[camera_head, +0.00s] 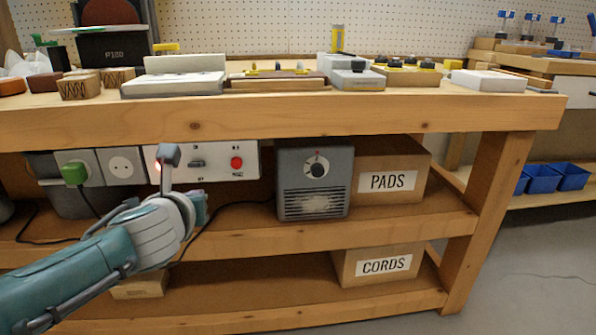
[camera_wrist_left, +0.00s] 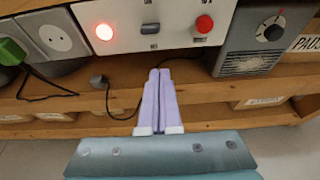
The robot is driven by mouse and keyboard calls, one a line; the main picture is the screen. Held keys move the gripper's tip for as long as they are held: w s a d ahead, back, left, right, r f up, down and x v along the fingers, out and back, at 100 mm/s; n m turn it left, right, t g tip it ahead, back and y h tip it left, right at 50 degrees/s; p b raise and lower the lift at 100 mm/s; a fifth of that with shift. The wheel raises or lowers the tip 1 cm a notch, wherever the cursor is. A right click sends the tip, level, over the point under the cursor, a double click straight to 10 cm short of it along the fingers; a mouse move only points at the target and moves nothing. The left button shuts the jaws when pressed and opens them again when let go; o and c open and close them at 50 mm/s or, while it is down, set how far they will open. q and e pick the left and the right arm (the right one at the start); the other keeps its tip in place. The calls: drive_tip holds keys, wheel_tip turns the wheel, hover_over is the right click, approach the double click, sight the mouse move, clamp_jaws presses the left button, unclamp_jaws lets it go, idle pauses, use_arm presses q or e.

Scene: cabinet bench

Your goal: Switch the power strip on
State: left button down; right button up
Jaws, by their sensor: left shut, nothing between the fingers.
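The power strip (camera_head: 217,176) is mounted under the bench top, with grey sockets (camera_head: 125,165) on its left. Its white panel, also in the left wrist view (camera_wrist_left: 128,38), has a glowing red lamp (camera_wrist_left: 104,32), a dark grey switch (camera_wrist_left: 150,28) and a red button (camera_wrist_left: 204,24). In the head view the switch (camera_head: 197,163) and button (camera_head: 236,162) show, while my finger partly covers the lamp. My left gripper (camera_head: 170,152) is shut and empty in front of the panel. In the left wrist view its fingertips (camera_wrist_left: 160,72) appear below the switch; contact cannot be told. My right gripper is out of view.
A green plug (camera_head: 74,173) sits in the left socket. A grey heater-like box (camera_head: 315,181) stands right of the strip, beside a PADS box (camera_head: 390,182). A CORDS box (camera_head: 378,265) is on the lower shelf. Black cords hang below the strip. Bench top (camera_head: 350,112) overhangs the panel.

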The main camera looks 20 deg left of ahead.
use_arm(q)
drive_tip(key=s+d+r+p, duration=0.1)
drive_tip(key=s+r+p, duration=0.3)
drive_tip(key=r, duration=0.1)
drive_tip(key=shift+s+d+r, duration=0.25)
drive_tip(key=shift+s+d, duration=0.05)
drive_tip(key=shift+d, duration=0.1)
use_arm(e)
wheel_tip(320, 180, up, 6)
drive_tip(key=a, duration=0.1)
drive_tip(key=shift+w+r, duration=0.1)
use_arm(q)
drive_tip(key=s+d+r+n+g+h+p, duration=0.25)
drive_tip(key=s+d+r+n+p, duration=0.25)
drive_tip(key=s+r+n+p, duration=0.5)
drive_tip(key=s+d+r+n+g+h+p, duration=0.25)
drive_tip(key=s+d+r+n+p, duration=0.45)
drive_tip(key=r+p, duration=0.6)
drive_tip(key=s+d+r+n+g+h+p, duration=0.25)
drive_tip(key=s+r+n+p, duration=0.45)
drive_tip(key=r+n+p, duration=0.4)
wheel_tip(320, 180, up, 38)
drive_tip(key=d+p, duration=0.1)
drive_tip(key=p, duration=3.6)
drive_tip(key=shift+s+d+g, duration=0.25)
drive_tip(key=shift+s+g, duration=0.05)
drive_tip(key=shift+g, duration=0.05)
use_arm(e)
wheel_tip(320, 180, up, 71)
